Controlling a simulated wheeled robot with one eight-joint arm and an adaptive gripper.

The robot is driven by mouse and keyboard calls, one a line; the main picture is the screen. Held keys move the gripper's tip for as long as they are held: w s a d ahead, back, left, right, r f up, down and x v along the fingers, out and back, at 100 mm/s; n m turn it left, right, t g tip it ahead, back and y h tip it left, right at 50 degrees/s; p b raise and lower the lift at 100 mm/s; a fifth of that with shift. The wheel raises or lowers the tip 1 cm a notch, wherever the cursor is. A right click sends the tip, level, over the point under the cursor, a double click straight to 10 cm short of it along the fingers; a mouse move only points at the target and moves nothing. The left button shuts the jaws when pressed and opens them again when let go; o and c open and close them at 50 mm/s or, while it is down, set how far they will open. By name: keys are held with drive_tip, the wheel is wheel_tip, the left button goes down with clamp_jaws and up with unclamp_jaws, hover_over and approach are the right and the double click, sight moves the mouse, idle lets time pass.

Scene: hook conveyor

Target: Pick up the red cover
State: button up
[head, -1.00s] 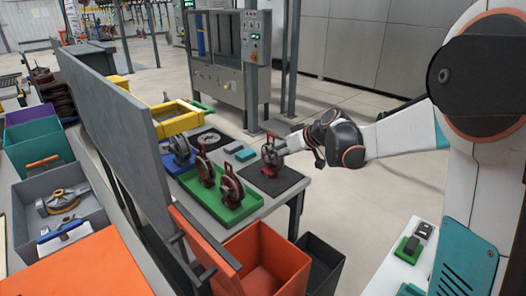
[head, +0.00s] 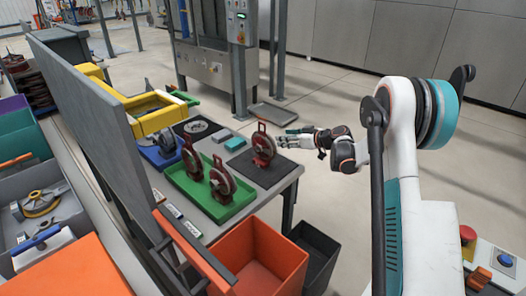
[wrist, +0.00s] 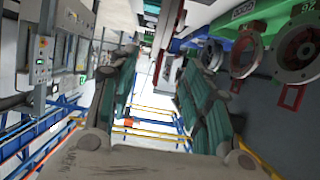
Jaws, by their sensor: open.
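A red cover (head: 263,148) with a round grey face stands upright on a dark mat at the table's right end. Two similar red covers stand in the green tray (head: 178,179), one farther back (head: 192,160) and one nearer (head: 222,181). My gripper (head: 281,138) is open just right of the cover on the mat, fingers pointing left, with a small gap and nothing held. Red-framed round parts (wrist: 302,48) show at the upper right there, outside the fingers.
A blue holder (head: 158,158) and a yellow bin (head: 150,112) are at the table's far left. An orange bin (head: 262,262) and a dark bin (head: 315,250) stand in front of the table.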

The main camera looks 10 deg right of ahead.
sight(268, 138)
drive_tip(key=b+x, duration=0.3)
drive_tip(key=x, duration=0.9)
drive_tip(key=shift+a+f, duration=0.1)
drive_tip(key=shift+s, duration=0.1)
clamp_jaws()
